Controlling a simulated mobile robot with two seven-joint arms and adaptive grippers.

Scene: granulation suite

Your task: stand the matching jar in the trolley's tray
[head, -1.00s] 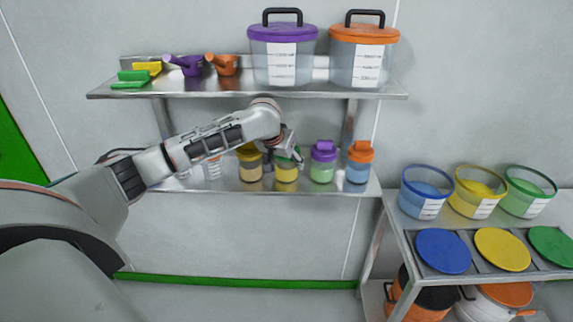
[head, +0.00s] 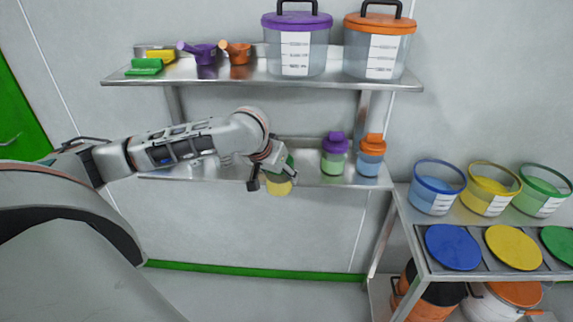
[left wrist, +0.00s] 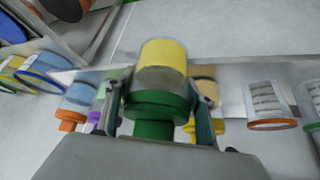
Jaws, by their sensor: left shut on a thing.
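My left gripper (head: 272,178) is shut on a jar with a green lid and yellow contents (head: 279,187), held in front of the lower wall shelf. In the left wrist view, the gripper (left wrist: 160,118) has a finger on each side of the jar's green lid, and the yellow body (left wrist: 162,62) shows beyond it. A purple-lidded jar with green contents (head: 333,160) and an orange-lidded jar with blue contents (head: 370,162) stand on that shelf. A yellow-lidded jar (left wrist: 204,95) shows in the left wrist view. My right gripper is out of view. I cannot tell which surface is the trolley's tray.
The upper shelf (head: 225,78) carries scoops and two large lidded tubs (head: 297,50). At right, a metal rack (head: 445,271) holds open tubs with blue, yellow and green rims (head: 438,188), coloured discs (head: 452,248) and buckets below. Floor and space before the shelf look clear.

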